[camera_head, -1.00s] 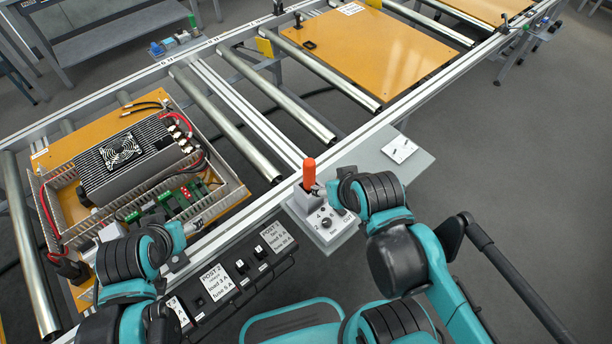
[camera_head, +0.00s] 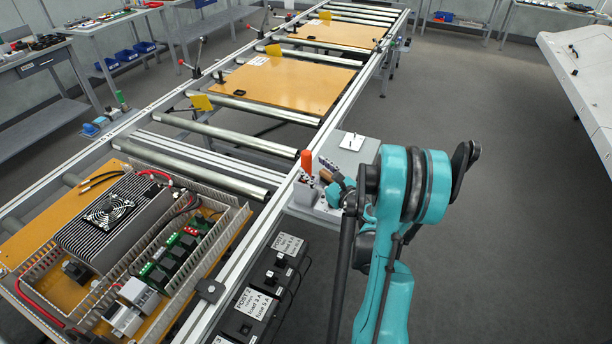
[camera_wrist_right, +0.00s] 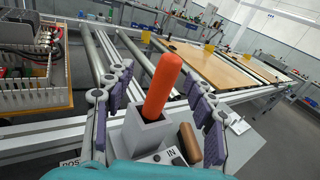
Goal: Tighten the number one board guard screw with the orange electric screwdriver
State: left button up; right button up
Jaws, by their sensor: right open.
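The orange screwdriver (camera_head: 306,162) stands upright in a grey holder (camera_head: 304,190) beside the conveyor rail. In the right wrist view the orange handle (camera_wrist_right: 164,88) rises from the square holder (camera_wrist_right: 147,132). My right gripper (camera_head: 326,175) is at the holder; in the right wrist view its two purple-padded fingers (camera_wrist_right: 160,95) are spread, one on each side of the handle, with gaps visible. The wired board (camera_head: 180,225) lies on the conveyor at the left, with green modules and a black finned unit. The number one guard screw cannot be made out. My left gripper is not in view.
A brown handle-like object (camera_wrist_right: 190,143) stands beside the holder on the grey side plate. A white card (camera_head: 352,141) lies on that plate. Label boxes (camera_head: 262,290) hang along the rail. Rollers (camera_head: 215,165) and an orange panel (camera_head: 280,85) lie beyond.

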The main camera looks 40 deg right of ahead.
aim_at(309, 157)
jog(key=shift+s+d+f+m+h, duration=0.15)
jog(key=shift+d+m, duration=0.15)
jog(key=shift+d, duration=0.15)
jog(key=shift+s+d+f+m+h, duration=0.1)
jog(key=shift+s+d+m+h, duration=0.05)
jog(key=shift+d+m, duration=0.2)
jog(key=shift+w+d+f, duration=0.1)
jog(key=shift+w+d, duration=0.1)
jog(key=shift+d, duration=0.1)
jog(key=w, duration=0.2)
jog(key=w+b, duration=0.1)
jog(key=w, duration=0.3)
jog(key=shift+w+a+r+b, duration=0.1)
jog(key=shift+w+r+b, duration=0.15)
jog(key=shift+r+b, duration=0.15)
jog(key=shift+w, duration=0.35)
grip_shut()
